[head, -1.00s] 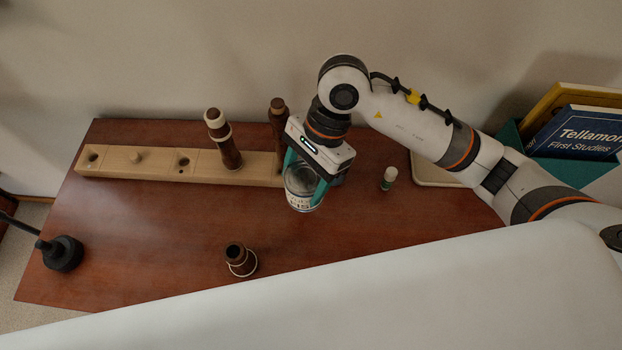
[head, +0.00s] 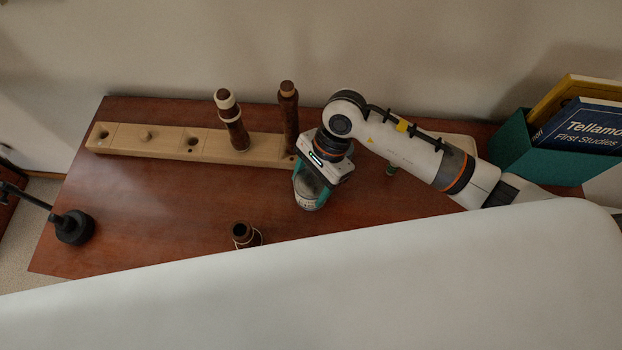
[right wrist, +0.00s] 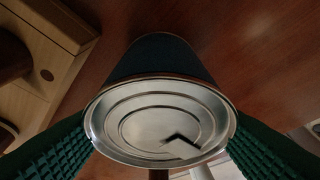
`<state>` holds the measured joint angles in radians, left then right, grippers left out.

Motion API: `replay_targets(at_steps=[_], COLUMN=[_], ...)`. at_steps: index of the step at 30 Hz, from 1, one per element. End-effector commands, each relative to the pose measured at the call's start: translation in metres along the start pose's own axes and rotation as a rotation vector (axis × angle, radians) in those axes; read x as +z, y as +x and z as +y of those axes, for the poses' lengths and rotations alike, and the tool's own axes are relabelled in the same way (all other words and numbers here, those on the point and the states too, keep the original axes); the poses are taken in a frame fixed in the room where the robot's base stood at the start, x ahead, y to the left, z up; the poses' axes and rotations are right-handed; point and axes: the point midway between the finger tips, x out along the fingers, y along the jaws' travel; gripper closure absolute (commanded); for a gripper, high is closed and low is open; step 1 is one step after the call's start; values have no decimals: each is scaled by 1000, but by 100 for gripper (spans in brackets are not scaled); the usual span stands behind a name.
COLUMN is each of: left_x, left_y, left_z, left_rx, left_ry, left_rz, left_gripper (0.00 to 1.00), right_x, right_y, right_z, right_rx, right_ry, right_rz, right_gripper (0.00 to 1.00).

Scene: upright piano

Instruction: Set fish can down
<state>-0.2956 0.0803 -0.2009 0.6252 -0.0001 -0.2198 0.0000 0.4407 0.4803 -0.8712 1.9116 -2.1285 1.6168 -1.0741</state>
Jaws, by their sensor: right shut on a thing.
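The fish can (head: 309,190) is a small round tin between the green fingers of my right gripper (head: 311,188) in the head view. In the right wrist view, the can (right wrist: 160,122) shows its ringed silver lid and dark side, with a green finger pressed on each side. My right gripper is shut on it. The can is over the brown wooden top, just in front of the right end of the wooden block. I cannot tell whether its base touches the surface. My left gripper is not in view.
The pale wooden block (head: 165,142) holds two upright dark wooden pieces (head: 233,125). Another dark wooden piece (head: 243,233) stands in front. Bare top lies left of the can.

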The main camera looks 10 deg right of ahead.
Motion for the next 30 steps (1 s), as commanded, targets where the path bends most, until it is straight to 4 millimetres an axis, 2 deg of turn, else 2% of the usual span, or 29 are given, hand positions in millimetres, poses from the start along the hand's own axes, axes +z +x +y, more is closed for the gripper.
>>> replay_targets(at_steps=[5, 6, 9, 17, 22, 26, 30], left_x=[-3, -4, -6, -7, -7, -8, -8], left_y=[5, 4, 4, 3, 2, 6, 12], left_z=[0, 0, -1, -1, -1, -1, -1], left_rx=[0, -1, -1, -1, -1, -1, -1], left_ry=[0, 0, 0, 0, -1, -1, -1], left_rz=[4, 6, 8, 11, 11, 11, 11], left_gripper=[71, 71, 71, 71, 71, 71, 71], right_x=[2, 1, 1, 1, 1, 2, 2], right_y=[3, 2, 2, 2, -6, -30, -62], right_z=[0, 0, 0, 0, 1, 1, 1], right_rx=[1, 0, 0, 0, 3, 5, 6], right_ry=[0, 1, 1, 1, 0, -1, -2], right_rz=[0, 0, 0, 0, -1, -4, -4], right_gripper=[70, 32, 16, 15, 15, 15, 15])
